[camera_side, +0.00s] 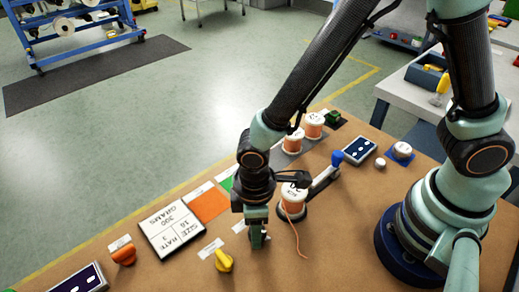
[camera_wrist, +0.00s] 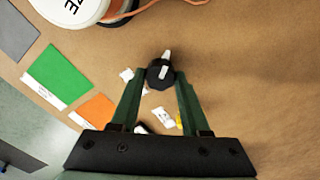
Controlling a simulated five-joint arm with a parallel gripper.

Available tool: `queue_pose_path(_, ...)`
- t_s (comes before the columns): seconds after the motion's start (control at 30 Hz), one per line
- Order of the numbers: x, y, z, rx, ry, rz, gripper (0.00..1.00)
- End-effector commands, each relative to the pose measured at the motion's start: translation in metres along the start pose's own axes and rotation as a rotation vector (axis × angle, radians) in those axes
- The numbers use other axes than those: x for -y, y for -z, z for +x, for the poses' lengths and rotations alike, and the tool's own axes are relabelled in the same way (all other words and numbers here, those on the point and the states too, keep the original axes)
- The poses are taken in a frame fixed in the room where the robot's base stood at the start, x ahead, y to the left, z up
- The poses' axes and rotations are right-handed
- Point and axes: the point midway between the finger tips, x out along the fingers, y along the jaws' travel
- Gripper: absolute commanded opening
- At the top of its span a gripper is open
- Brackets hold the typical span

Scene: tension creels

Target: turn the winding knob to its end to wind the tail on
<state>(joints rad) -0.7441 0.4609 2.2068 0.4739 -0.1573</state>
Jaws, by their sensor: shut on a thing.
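In the wrist view a black round knob (camera_wrist: 153,78) with a white pointer sits between the fingertips of my gripper (camera_wrist: 160,74), which is shut on it. The pointer is roughly upright in that picture. In the side view my gripper (camera_side: 257,237) points down at the board, and its fingers hide the knob. An orange spool (camera_side: 292,204) with a white top stands just right of my gripper. Its loose orange tail (camera_side: 297,240) runs down onto the board. The spool (camera_wrist: 78,10) also shows partly at the wrist view's top left.
A yellow knob (camera_side: 223,261) and an orange knob (camera_side: 124,254) stand to the left. A blue-topped lever (camera_side: 337,159) is beside the spool. A sign (camera_side: 170,229), orange and green patches and more spools (camera_side: 313,126) lie behind. Bare board is free at the front.

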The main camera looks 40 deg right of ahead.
Motion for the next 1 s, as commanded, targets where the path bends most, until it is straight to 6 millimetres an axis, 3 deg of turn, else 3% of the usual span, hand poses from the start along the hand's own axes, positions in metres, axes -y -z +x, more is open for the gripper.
queue_pose_path(0.5,-0.0011,-0.0001,-0.0008,0.000,0.000,0.446,0.00)
queue_pose_path(1.0,-0.0015,-0.0004,-0.0008,0.000,0.000,0.632,0.00)
